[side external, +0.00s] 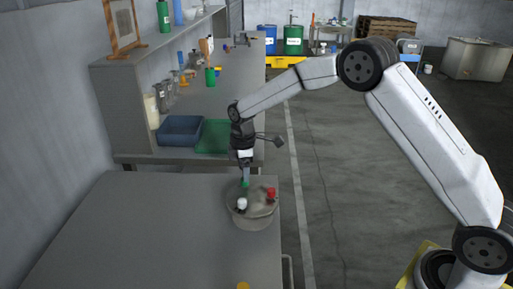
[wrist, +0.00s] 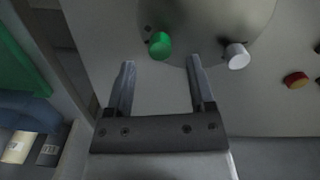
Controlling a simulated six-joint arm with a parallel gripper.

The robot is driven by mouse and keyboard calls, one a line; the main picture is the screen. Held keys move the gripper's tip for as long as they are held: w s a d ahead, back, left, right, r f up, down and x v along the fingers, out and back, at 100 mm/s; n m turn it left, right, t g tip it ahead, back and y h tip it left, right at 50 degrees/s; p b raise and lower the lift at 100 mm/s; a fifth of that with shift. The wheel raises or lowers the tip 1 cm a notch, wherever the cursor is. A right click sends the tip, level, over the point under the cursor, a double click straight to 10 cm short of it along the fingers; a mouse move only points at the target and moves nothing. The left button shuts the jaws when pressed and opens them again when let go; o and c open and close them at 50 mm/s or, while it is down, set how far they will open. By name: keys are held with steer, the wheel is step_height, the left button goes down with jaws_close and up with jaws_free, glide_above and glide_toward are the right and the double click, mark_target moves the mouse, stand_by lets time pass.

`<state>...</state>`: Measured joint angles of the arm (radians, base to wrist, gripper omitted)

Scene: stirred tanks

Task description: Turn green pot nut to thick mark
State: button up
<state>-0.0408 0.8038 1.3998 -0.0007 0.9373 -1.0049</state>
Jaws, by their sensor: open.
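A grey round pot (side external: 252,215) stands near the right edge of the front table. It carries a green nut (side external: 244,184), a white nut (side external: 242,203) and a red nut (side external: 270,193). In the wrist view the green nut (wrist: 160,45) lies just beyond the fingertips, and the white nut (wrist: 237,56) is to its right. My gripper (wrist: 160,65) is open and empty, with the green nut ahead of the gap between its fingers. In the side view my gripper (side external: 245,177) is directly above the green nut; contact cannot be told. I cannot make out a thick mark.
Behind the pot a long bench holds a blue bin (side external: 181,130), a green tray (side external: 214,136) and several bottles. A yellow object (side external: 243,285) sits at the table's near edge. The table's left part (side external: 120,230) is clear.

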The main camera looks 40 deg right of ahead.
steer(key=shift+f, duration=1.5)
jaws_close()
